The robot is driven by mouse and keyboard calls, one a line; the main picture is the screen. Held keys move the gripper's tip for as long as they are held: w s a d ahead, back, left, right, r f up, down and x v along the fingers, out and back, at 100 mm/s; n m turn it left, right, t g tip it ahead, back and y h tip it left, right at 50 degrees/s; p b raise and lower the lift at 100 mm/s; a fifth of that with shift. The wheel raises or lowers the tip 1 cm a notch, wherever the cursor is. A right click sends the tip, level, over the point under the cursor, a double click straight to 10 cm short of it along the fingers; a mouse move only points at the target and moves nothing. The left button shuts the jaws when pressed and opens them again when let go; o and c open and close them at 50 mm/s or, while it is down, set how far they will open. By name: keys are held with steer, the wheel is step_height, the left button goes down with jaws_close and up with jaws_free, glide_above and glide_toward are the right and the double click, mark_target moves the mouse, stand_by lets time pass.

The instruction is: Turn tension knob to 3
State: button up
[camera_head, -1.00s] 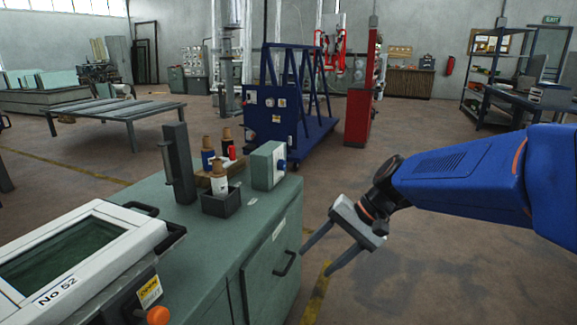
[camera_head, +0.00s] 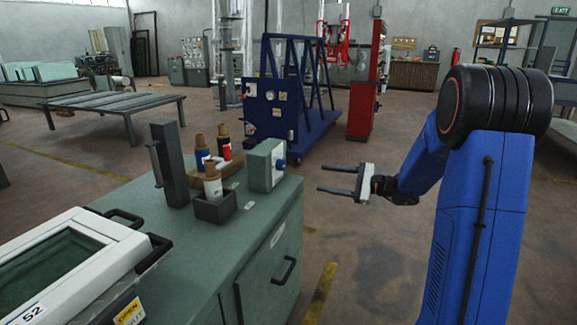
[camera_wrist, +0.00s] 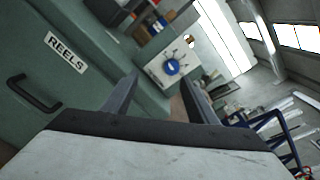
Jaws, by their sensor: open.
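The tension knob (camera_head: 281,164) is a small blue knob on the right face of a pale grey-green box (camera_head: 261,166), which stands on the green cabinet near its right edge. In the wrist view the blue knob (camera_wrist: 172,67) sits on a light panel with marks around it, too small to read. It appears between my two fingers there. My gripper (camera_head: 320,178) is open and empty, to the right of the knob and apart from it, with its fingers pointing left toward the box.
The green cabinet (camera_head: 254,232) has a dark handle and a drawer face labelled REELS (camera_wrist: 66,53). A blue frame cart (camera_head: 290,120) stands behind. Floor right of the cabinet is clear.

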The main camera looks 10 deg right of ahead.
steer(key=w+d+m+t, duration=0.1)
steer(key=w+d, duration=0.1)
glide_toward(284, 165)
steer(key=x, duration=0.8)
steer(key=shift+w+f, duration=0.15)
steer(key=shift+w, duration=0.05)
steer(key=c, duration=1.1)
